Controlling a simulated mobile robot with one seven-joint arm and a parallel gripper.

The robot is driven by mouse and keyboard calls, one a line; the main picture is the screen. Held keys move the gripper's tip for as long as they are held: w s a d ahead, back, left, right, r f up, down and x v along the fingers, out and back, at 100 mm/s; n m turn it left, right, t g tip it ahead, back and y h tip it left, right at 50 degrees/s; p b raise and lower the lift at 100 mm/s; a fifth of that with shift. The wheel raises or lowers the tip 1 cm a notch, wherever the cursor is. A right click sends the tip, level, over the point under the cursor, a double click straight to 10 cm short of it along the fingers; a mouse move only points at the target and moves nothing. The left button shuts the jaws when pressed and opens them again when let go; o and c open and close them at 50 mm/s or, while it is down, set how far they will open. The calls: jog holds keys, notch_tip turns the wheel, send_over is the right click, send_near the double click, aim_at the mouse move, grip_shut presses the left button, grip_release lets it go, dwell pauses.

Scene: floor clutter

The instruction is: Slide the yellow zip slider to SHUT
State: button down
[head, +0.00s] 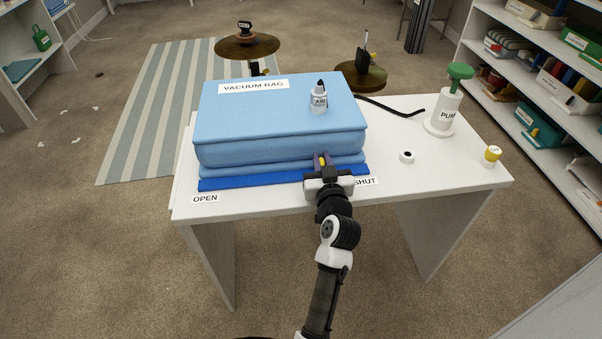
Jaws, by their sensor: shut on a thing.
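The blue vacuum bag (258,118) lies on the white table, with a darker blue strip (250,183) along its front edge. An OPEN label (205,199) is at the strip's left end and a SHUT label (367,181) at its right end. My gripper (322,164) is at the front edge of the bag, near the SHUT label, and is shut on the yellow zip slider (322,159). Only a small yellow part of the slider shows between the fingers. My gripper partly covers the SHUT label and the strip's right part, so the slider's exact distance from the end cannot be told.
A bottle marked AIR (319,101) stands on top of the bag. Two round stools stand behind; shelves flank the room.

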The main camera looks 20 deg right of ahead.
aim_at(348, 161)
jog(key=d+b, duration=0.1)
jog(key=d, duration=0.1)
jog(key=s+d+b, duration=0.1)
jog(key=d, duration=0.2)
jog(key=shift+s, duration=0.15)
jog(key=shift+s+d+r, duration=0.15)
jog(key=shift+d, duration=0.25)
jog(key=c, duration=1.4)
grip_release()
jog(key=shift+d, duration=0.15)
jog(key=shift+s, duration=0.15)
jog(key=shift+s+f+b, duration=0.2)
jog(key=shift+s+b, duration=0.1)
jog(key=shift+s, duration=0.1)
jog(key=b+v, duration=0.2)
jog(key=v, duration=1.1)
jog(key=shift+r, duration=0.15)
